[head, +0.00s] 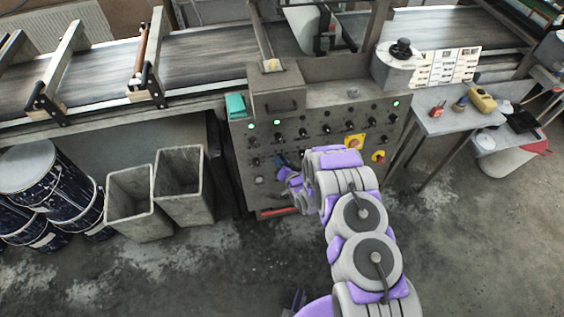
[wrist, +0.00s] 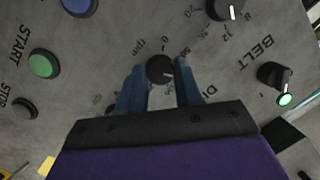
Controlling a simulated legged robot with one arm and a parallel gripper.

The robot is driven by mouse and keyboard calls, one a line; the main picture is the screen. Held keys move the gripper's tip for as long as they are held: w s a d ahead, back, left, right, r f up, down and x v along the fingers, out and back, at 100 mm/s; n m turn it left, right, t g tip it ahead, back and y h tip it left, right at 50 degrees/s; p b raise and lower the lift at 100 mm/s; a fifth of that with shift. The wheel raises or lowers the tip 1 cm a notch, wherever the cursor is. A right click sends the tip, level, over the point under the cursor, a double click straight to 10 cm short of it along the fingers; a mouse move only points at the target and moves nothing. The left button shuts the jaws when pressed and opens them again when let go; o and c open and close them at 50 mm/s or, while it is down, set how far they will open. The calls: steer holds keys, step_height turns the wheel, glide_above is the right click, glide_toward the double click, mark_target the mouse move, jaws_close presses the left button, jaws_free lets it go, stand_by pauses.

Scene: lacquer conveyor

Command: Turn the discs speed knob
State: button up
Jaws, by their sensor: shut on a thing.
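In the wrist view the panel shows upside down. A round black knob (wrist: 159,68) with a printed number scale around it sits between the two blue fingers of my gripper (wrist: 160,82). The fingers are closed on its two sides. A small pale mark shows on the knob's right side. The label beside it starts with "DI"; the rest is hidden behind my gripper. In the head view my gripper (head: 280,160) is at the lower left of the grey control panel (head: 325,92), and the knob itself cannot be made out there.
Near the knob are a BELT knob (wrist: 272,75) with a lit green lamp (wrist: 284,100), another knob (wrist: 225,8), a green START button (wrist: 43,64) and a dark STOP button (wrist: 24,107). Grey bins (head: 183,190) stand left of the panel; a side table (head: 455,120) stands right.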

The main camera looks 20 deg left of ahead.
steer(key=shift+s+a+n+t+h+p, duration=0.15)
steer(key=shift+n+t+h+p, duration=0.35)
steer(key=shift+n, duration=2.25)
steer(key=shift+a+n+t+h+p, duration=0.2)
steer(key=shift+n+h, duration=0.65)
steer(key=shift+n, duration=1.95)
steer(key=shift+s+a+n+t+h+p, duration=0.1)
steer(key=shift+n+t+h+p, duration=0.45)
steer(key=shift+n, duration=2.2)
steer(key=o, duration=1)
steer(key=shift+d, duration=0.1)
